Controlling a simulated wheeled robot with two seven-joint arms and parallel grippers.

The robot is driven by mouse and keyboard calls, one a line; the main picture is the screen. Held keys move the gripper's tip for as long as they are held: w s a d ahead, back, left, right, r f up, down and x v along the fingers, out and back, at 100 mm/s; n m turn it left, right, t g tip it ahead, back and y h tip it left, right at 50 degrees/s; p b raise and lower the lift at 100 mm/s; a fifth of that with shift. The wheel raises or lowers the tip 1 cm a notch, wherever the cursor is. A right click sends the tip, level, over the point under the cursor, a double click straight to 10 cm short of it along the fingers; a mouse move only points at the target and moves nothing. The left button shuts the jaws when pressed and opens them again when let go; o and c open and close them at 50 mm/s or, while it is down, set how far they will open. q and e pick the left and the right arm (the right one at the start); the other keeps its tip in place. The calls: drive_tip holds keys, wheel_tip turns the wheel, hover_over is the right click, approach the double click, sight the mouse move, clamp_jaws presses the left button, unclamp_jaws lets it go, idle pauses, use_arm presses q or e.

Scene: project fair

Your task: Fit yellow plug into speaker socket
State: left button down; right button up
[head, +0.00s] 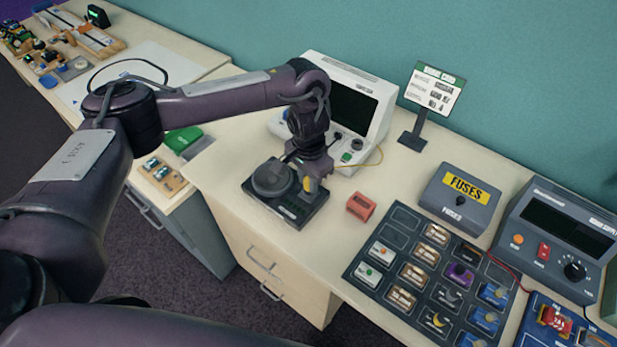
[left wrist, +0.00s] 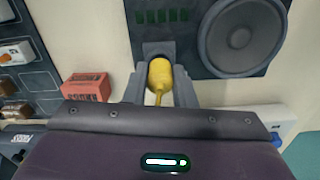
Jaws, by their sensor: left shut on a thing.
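The yellow plug (head: 310,185) is between the fingers of my left gripper (head: 307,180), at the right part of the dark speaker board (head: 300,213). In the left wrist view, the plug (left wrist: 160,76) is held between the two grey fingers of the left gripper (left wrist: 161,88), with its thin yellow cable toward the camera. Its front end is at a grey socket block (left wrist: 155,48) on the edge of the speaker board (left wrist: 192,28). I cannot tell how deep it sits. The round speaker (left wrist: 238,38) is beside it. My right gripper is not in view.
A red block (head: 361,206) lies right of the speaker board. A white instrument (head: 368,85) with a dark screen stands behind my left gripper. A dark component tray (head: 428,272), a FUSES box (head: 458,197) and a power supply (head: 556,240) stand to the right.

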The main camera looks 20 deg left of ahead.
use_arm(q)
drive_tip(key=shift+f+b, duration=0.35)
drive_tip(key=shift+f, duration=0.45)
idle(0.5)
drive_tip(key=c, duration=0.6)
unclamp_jaws()
drive_tip(key=shift+c, duration=0.2)
drive_tip(key=shift+r, duration=0.1)
drive_tip(key=shift+r+p, duration=3.95)
drive_tip(key=shift+p, duration=0.2)
